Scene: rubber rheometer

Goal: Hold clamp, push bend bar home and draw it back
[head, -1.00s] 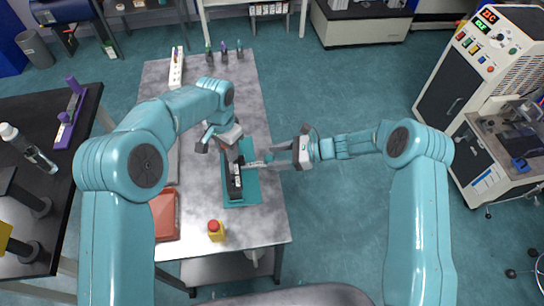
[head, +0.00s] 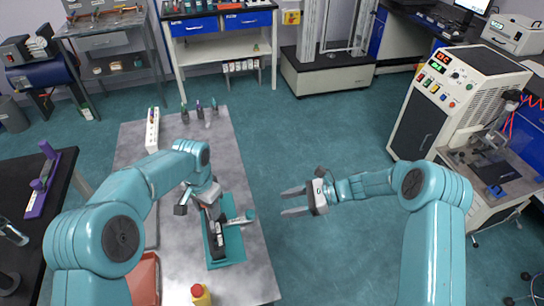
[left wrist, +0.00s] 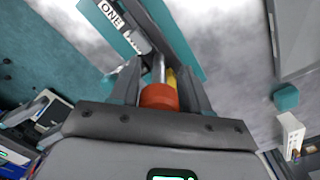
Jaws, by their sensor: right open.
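The black bend fixture (head: 216,242) lies on a teal base plate (head: 233,250) on the grey table; its "ONE" label shows in the left wrist view (left wrist: 111,14). My left gripper (head: 197,201) is over the fixture's far end. In the left wrist view its fingers close around the clamp's red handle (left wrist: 158,97), which has a metal shaft.
A red-capped yellow object (head: 200,293) stands near the table's front edge, with a red tray (head: 145,280) to its left. A white strip rack (head: 152,130) and several small coloured-topped items stand at the back. Open floor lies right of the table.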

